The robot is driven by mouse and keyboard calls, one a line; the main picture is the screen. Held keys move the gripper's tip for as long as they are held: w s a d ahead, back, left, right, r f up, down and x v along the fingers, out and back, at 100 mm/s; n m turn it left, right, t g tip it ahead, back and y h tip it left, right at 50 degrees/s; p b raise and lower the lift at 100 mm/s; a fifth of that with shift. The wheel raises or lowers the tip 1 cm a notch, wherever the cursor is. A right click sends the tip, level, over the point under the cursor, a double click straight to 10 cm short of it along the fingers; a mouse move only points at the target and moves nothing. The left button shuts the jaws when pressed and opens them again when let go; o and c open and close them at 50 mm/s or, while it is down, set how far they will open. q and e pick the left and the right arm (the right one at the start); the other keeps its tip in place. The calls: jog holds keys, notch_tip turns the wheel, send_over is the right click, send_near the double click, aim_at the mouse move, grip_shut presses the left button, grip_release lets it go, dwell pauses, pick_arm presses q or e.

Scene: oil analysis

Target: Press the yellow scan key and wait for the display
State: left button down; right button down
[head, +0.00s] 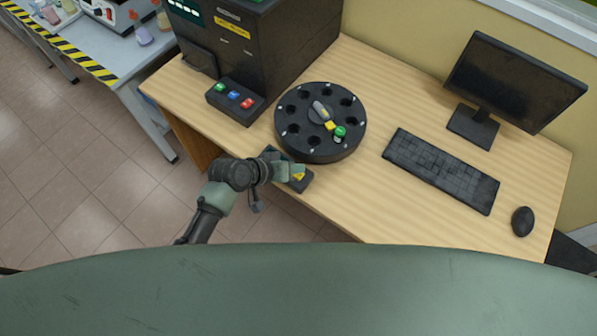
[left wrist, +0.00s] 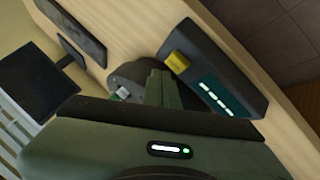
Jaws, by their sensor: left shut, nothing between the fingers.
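The yellow scan key (head: 299,177) sits on a small black scanner box (head: 304,186) at the desk's front edge. In the left wrist view the yellow key (left wrist: 177,62) is at one end of the box, and its display (left wrist: 217,98) shows a row of pale dashes. My left gripper (head: 295,170) is shut and empty, with its fingertips right at the key. In the wrist view its tips (left wrist: 160,74) appear beside the key; I cannot tell whether they touch it. The gripper partly hides the box in the head view. My right gripper is not in view.
A round black carousel (head: 293,112) with a green-capped vial (head: 340,132) stands just behind the box. A dark analyzer (head: 262,50) with a coloured-button panel (head: 229,108) is at the back left. A keyboard (head: 441,169), monitor (head: 514,80) and mouse (head: 522,221) are on the right.

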pick_arm(q)
jog(key=shift+f, duration=0.15)
dwell(0.4)
jog(key=shift+f, duration=0.25)
jog(key=shift+f+b, duration=0.5)
jog(key=shift+f, duration=0.05)
dwell(0.6)
jog(key=shift+r, duration=0.1)
dwell(0.4)
jog(key=shift+r+p, duration=0.85)
jog(key=shift+p, duration=0.2)
notch_tip(320, 180, up, 5)
jog(key=p, duration=0.5)
jog(key=shift+r, duration=0.1)
